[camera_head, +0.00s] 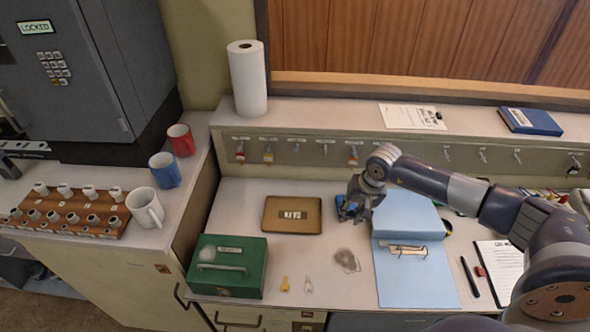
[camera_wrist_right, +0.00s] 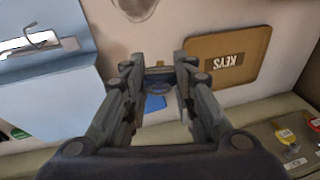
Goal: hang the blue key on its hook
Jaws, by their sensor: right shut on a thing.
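My right gripper (camera_head: 357,200) is shut on the blue key (camera_head: 346,210) and holds it over the counter, between the KEYS tray and the blue binder. In the right wrist view the key's blue tag (camera_wrist_right: 154,104) shows between the fingers of the gripper (camera_wrist_right: 160,75); its metal part is mostly hidden. The hook rail (camera_head: 285,164) runs along the wall behind the gripper. Some hooks hold tags, including a red one (camera_head: 240,151) and a yellow one (camera_head: 268,153); other hooks look bare. The labels are too small to read. My left gripper is not in view.
The KEYS tray (camera_head: 270,226) lies left of the gripper. A green box (camera_head: 228,277) stands front left, near a yellow key tag (camera_head: 285,284) and a white tag (camera_head: 308,284). The blue binder (camera_head: 415,275) lies right. My right arm crosses before the rail's right part.

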